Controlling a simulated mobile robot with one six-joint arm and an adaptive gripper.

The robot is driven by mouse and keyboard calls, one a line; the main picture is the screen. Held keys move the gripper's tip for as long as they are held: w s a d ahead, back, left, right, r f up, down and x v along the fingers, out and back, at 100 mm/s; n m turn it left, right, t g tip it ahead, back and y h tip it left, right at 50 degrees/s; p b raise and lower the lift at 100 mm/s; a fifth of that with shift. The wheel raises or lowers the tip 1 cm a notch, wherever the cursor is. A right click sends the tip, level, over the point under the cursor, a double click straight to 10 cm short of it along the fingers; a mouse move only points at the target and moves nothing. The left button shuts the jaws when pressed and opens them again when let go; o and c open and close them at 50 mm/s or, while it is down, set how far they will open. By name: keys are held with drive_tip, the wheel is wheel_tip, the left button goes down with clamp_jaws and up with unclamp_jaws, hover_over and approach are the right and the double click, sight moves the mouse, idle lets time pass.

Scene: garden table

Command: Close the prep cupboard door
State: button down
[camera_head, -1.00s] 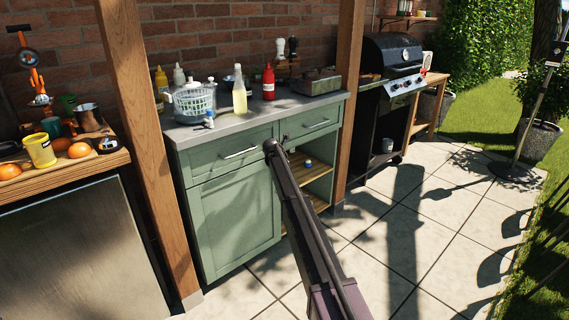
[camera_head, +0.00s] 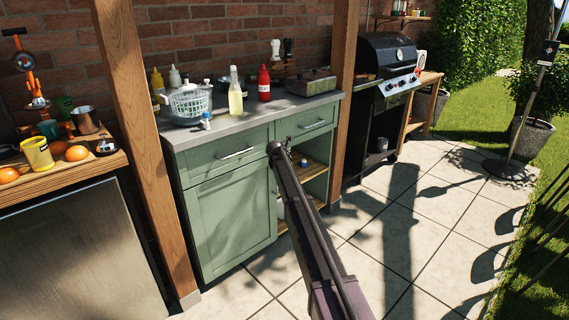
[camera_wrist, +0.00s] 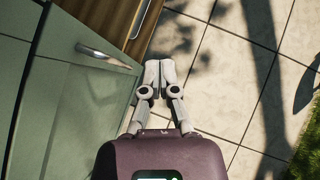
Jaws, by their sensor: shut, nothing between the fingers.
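The prep cupboard door (camera_head: 235,220) is a green framed panel below the left drawer (camera_head: 228,152) of the green cupboard. In the head view it looks close to the cupboard front, but whether it stands slightly ajar is hard to tell. A bit of pale interior shows past its right edge. My gripper (camera_wrist: 153,68) is shut and empty. In the wrist view its fingertips are beside the edge of a green panel with a metal handle (camera_wrist: 97,55). Contact cannot be made out. In the head view my arm hides the fingertips and part of the cupboard's middle.
Open wooden shelves (camera_head: 312,170) are right of the door. A wooden post (camera_head: 150,150) stands at the left and another (camera_head: 343,100) at the right. A black grill (camera_head: 385,100) stands farther right. Bottles and a basket (camera_head: 190,102) stand on the counter. The paving in front is clear.

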drive_tip(key=s+d+r+p, duration=0.3)
drive_tip(key=s+r+p, duration=0.1)
drive_tip(key=r+p, duration=0.1)
drive_tip(key=shift+s+d+r, duration=0.25)
drive_tip(key=shift+r, duration=0.15)
idle(0.3)
drive_tip(key=s+d+f+m+g+y, duration=0.1)
drive_tip(key=s+f+m+g+y, duration=0.2)
drive_tip(key=s+m, duration=1.85)
drive_tip(key=s+d+f+m+g+y, duration=0.1)
drive_tip(key=s+f+m+g, duration=0.55)
drive_tip(key=s, duration=2.85)
wheel_tip(320, 180, up, 27)
drive_tip(key=m+t+p, duration=0.1)
drive_tip(key=m+p, duration=0.1)
drive_tip(key=p, duration=2)
drive_tip(key=shift+f+t+p, duration=0.2)
drive_tip(key=shift+t+p, duration=0.1)
drive_tip(key=shift+t, duration=0.05)
